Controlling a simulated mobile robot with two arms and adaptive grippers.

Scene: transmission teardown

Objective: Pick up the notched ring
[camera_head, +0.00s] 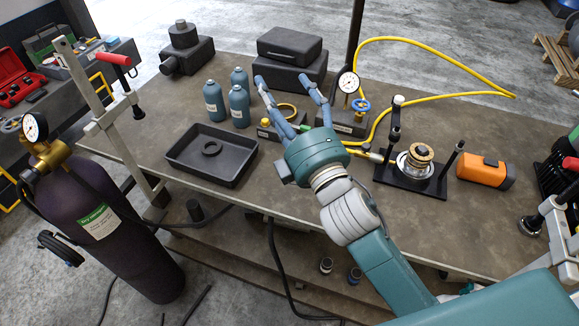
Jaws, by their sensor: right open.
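A brass-coloured ring (288,105) shows between the fingers of my right gripper (281,80), on or beside a dark block with yellow parts. The fingers are spread wide and appear apart from the ring. A dark ring (212,154) lies flat in the black tray (178,163) to the left of the gripper. The notches are too small to make out, so I cannot tell which ring is the notched one. My left gripper is not in view.
Teal bottles (214,101) stand behind the tray. Black cases (289,45) are at the back. A pressure gauge (348,82) with a yellow hose is right of the fingers. A black fixture (411,180) and an orange object (485,171) are further right. The table's front left is clear.

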